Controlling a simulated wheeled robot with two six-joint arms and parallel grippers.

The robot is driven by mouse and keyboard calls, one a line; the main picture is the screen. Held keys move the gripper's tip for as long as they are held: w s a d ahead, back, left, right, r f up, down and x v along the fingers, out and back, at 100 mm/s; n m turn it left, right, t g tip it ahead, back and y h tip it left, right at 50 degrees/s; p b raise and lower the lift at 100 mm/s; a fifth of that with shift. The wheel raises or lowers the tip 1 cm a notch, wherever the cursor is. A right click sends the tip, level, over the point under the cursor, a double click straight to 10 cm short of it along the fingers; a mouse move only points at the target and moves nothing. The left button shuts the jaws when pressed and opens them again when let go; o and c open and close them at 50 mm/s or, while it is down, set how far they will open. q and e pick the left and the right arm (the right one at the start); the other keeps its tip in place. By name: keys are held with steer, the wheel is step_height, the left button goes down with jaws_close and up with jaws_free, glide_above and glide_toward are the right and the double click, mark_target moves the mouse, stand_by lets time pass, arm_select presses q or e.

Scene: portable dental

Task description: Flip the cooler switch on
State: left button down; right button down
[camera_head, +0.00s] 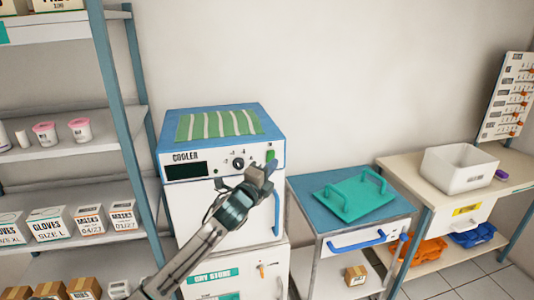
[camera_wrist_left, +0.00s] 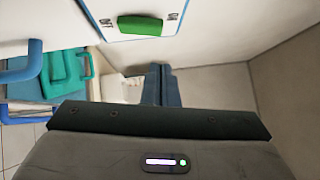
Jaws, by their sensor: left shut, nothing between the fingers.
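The cooler (camera_head: 183,157) is a white box with a blue top, a dark display, a dial and a green switch (camera_head: 270,155) at the right of its front panel. In the left wrist view the green switch (camera_wrist_left: 140,25) shows close up on the white panel, with small dark lettering at each end. My left gripper (camera_head: 263,168) is shut and empty, right at the switch and just below it in the head view, partly covering the panel there. I cannot tell whether it touches the switch. My right gripper is not in view.
A green striped cloth (camera_head: 219,123) lies on the cooler. To the right stand a small cart with a teal tray (camera_head: 352,194) and a table with a white bin (camera_head: 459,168). A shelf rack (camera_head: 124,118) with boxes stands close on the left.

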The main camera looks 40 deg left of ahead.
mark_target(275, 152)
arm_select(q)
steer(key=shift+w+a+r+p, duration=0.25)
steer(key=shift+w+a, duration=0.25)
steer(key=shift+a, duration=0.2)
steer(key=shift+w+a+r+p, duration=0.1)
steer(key=shift+w+a+p, duration=0.15)
steer(key=shift+w+a, duration=0.35)
steer(key=shift+s, duration=0.1)
steer(key=shift+a+r+p, duration=0.35)
steer(key=shift+p, duration=0.15)
steer(key=shift+w+f, duration=0.15)
steer(key=shift+w, duration=0.05)
